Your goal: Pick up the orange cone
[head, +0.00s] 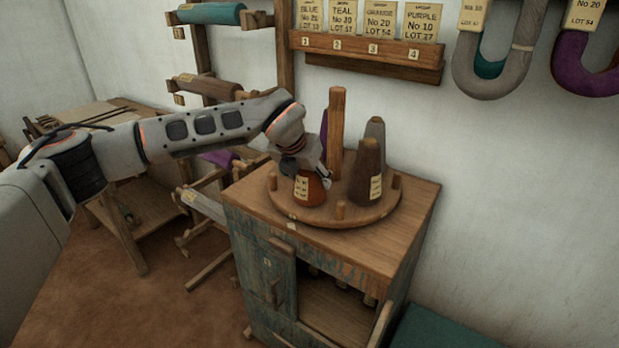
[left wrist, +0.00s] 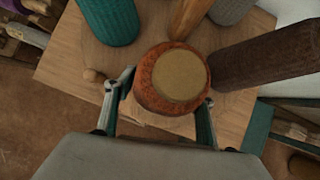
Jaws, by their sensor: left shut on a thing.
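The orange cone (head: 309,190) stands at the front left of a round wooden turntable (head: 345,218) on top of a cabinet. In the left wrist view the orange cone (left wrist: 172,78) shows from above, with its tan top facing me. My left gripper (head: 312,168) reaches down over it from the left. In the left wrist view the two fingers of my left gripper (left wrist: 163,105) lie on either side of the cone, shut on it. The head view does not show clearly whether the cone touches the turntable. My right gripper is not in view.
A brown cone (head: 367,172) and a grey cone (head: 376,130) stand to the right. A wooden post (head: 336,132) rises behind the orange cone. A teal cone (left wrist: 110,20) shows in the left wrist view. The cabinet (head: 262,240) stands below.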

